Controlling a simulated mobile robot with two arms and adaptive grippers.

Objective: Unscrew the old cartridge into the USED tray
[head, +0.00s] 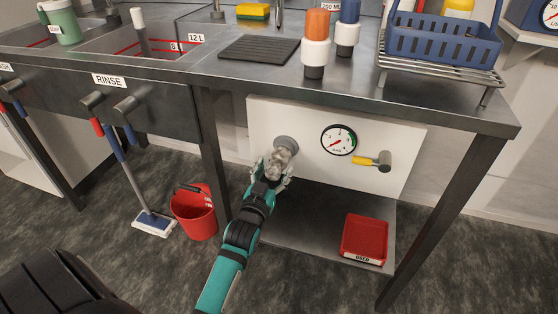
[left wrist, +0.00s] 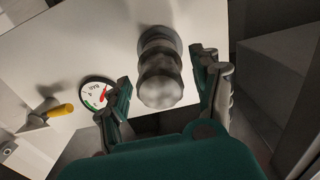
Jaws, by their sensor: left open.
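The old cartridge (head: 279,158) is a grey ribbed cylinder. It sticks out from a round grey mount on the white panel under the bench. In the left wrist view the cartridge (left wrist: 161,72) points towards the camera, its rounded end nearest. My left gripper (head: 272,174) is at the cartridge, partly covering it in the head view. In the left wrist view the gripper's open fingers (left wrist: 164,76) stand on either side of the cartridge, with gaps visible. The red USED tray (head: 364,240) sits on the lower shelf, to the right, and looks empty. My right gripper is not in view.
A pressure gauge (head: 338,140) and a yellow-handled valve (head: 372,161) are on the panel right of the cartridge. A bench leg (head: 440,215) stands right of the tray. A red bucket (head: 194,212) and a mop (head: 153,222) are at left. The shelf (head: 310,221) between gripper and tray is clear.

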